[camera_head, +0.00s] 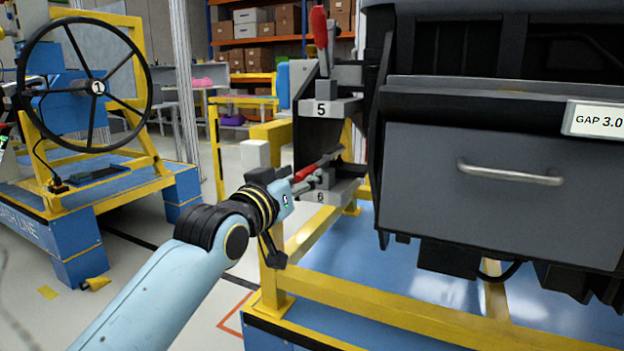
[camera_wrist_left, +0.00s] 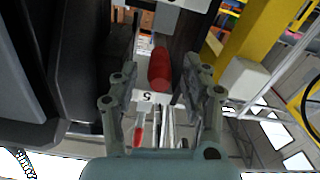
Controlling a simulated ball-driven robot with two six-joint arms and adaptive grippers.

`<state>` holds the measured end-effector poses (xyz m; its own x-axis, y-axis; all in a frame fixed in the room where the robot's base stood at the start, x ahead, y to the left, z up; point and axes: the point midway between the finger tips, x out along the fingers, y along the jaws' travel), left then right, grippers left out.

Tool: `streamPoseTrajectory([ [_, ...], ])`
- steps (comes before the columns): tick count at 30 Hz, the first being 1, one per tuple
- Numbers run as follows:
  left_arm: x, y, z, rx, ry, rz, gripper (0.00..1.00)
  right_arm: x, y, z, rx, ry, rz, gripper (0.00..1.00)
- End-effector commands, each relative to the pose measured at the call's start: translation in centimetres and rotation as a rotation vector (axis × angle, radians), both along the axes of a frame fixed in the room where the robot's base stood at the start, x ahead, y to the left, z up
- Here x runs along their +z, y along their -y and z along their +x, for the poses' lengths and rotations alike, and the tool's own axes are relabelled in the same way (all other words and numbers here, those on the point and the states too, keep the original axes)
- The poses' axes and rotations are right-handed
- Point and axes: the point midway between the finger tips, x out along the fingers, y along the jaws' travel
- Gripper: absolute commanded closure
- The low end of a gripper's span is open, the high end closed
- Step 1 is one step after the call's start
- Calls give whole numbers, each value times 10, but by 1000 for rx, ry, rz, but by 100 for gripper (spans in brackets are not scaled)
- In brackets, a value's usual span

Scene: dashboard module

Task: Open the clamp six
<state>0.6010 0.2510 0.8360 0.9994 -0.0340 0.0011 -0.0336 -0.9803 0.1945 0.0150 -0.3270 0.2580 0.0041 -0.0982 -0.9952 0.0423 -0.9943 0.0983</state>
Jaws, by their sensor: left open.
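Clamp six (camera_head: 320,196) is the lower clamp on the dark upright, marked 6. Its red handle (camera_head: 305,171) lies low and slants up to the right. My left gripper (camera_head: 314,180) is right at this handle in the head view and partly covers the clamp. In the left wrist view my left gripper (camera_wrist_left: 156,70) is open, with a finger on either side of a large red handle (camera_wrist_left: 160,76), which looks like that of clamp six. Contact cannot be told. My right gripper is not in view.
Clamp five (camera_head: 321,108) is above, its red handle (camera_head: 319,27) upright. The grey module with a drawer handle (camera_head: 510,174) stands close on the right. A yellow frame rail (camera_head: 400,308) runs below. A steering wheel stand (camera_head: 85,85) is at left.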

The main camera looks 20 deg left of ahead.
Motion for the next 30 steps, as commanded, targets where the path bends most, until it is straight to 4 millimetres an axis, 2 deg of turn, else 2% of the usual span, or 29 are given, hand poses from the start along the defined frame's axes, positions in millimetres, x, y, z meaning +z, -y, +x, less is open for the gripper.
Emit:
streamPoseTrajectory([
  [3,-3,1,24,0,-1,-2,53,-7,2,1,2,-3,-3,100],
  [9,-3,2,49,0,-2,-1,53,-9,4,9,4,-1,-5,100],
  [20,-1,2,55,0,-2,-1,53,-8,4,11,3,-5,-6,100],
  [30,-1,2,55,1,-2,0,96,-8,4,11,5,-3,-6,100],
])
